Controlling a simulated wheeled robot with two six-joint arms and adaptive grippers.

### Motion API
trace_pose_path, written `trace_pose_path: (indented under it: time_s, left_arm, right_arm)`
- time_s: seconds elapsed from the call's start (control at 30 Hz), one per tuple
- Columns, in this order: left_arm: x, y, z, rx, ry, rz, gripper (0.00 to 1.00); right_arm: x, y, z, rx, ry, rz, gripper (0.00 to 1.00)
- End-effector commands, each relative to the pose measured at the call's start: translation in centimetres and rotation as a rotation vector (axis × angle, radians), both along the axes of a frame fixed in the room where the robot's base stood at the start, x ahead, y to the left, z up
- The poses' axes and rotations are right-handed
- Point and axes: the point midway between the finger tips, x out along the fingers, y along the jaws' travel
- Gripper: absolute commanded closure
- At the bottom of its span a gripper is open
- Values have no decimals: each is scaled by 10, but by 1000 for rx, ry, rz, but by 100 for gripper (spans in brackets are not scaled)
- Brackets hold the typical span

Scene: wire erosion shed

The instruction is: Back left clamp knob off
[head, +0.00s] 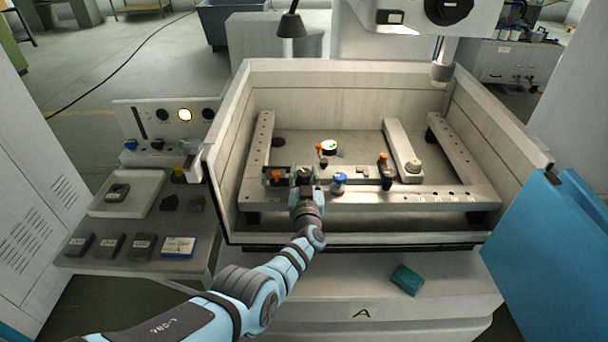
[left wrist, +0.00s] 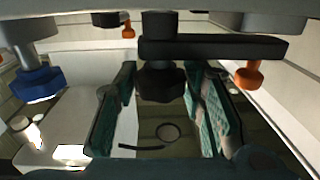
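My left gripper (head: 304,174) is in the tank at the front rail, between an orange knob (head: 277,175) and a blue knob (head: 340,179). In the left wrist view its two green-padded fingers (left wrist: 161,85) are open. A black lobed knob (left wrist: 160,82) under a dark clamp bar (left wrist: 225,47) shows between them, with gaps to both pads. The bar's other end carries the orange knob (left wrist: 249,75); the blue knob (left wrist: 38,82) is on the opposite side. Which clamp the task means is unclear. My right gripper is not in view.
A further clamp with orange and black parts (head: 385,170) stands right on the rail. Another orange knob (head: 320,148) is beside a round white part (head: 329,147). High tank walls (head: 345,78) surround the rails. A side shelf (head: 140,258) holds blocks and a tray (head: 125,205).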

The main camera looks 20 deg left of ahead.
Motion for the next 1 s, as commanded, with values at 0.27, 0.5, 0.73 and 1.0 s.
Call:
trace_pose_path:
  time_s: [0.27,0.5,0.73,1.0]
  left_arm:
    - [0,0,0,0,0,0,57]
    - [0,1,12,-2,1,9,57]
    - [0,0,60,-6,-6,0,57]
    - [0,0,98,-2,-3,0,57]
  right_arm:
    - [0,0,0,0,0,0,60]
    - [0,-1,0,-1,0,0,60]
    - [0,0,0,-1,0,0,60]
    - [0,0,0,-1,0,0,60]
